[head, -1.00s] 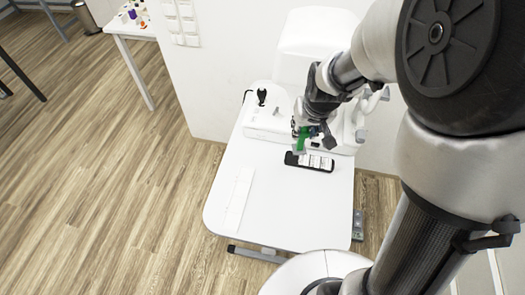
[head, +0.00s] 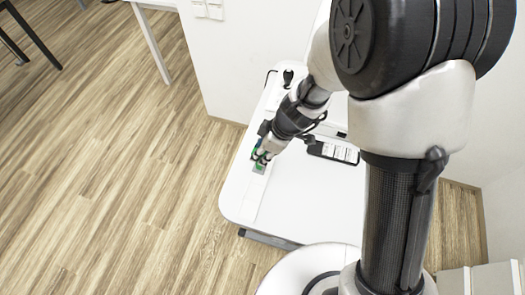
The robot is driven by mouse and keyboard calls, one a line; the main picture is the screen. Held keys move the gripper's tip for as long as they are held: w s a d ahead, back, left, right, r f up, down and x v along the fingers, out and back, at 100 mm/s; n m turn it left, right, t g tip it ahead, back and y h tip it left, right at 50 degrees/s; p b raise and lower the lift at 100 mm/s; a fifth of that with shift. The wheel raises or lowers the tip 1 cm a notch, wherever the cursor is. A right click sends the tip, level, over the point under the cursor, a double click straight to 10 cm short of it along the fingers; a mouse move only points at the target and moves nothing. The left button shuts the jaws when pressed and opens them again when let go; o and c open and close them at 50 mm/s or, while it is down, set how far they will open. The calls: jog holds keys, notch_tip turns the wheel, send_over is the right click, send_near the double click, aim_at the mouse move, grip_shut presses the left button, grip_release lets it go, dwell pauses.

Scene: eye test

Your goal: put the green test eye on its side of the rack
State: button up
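My gripper (head: 264,158) is over the left part of the white table (head: 310,205), pointing down and to the left. It appears shut on the green test eye (head: 259,167), a small green piece with a greyish lower part. The fingers hide part of it. A pale flat strip (head: 248,203), which looks like the rack, lies along the table's left side; the test eye is over or at its upper part. I cannot tell whether they touch. Any side markings on the strip are too faint to read.
A black tray with white labels (head: 334,152) lies on the table to the right of my gripper. A black joystick (head: 288,77) stands at the back left on the white device. The table's front middle is clear. A wall stands behind.

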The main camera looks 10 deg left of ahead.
aim_at(262, 168)
jog(key=shift+f+b, duration=1.45)
jog(key=shift+f, duration=0.95)
jog(key=shift+b, duration=0.85)
dwell(0.3)
jog(key=shift+f+b, duration=0.65)
jog(key=shift+b, duration=0.4)
jog(key=o, duration=0.9)
jog(key=shift+c, duration=0.2)
jog(key=v, duration=1.2)
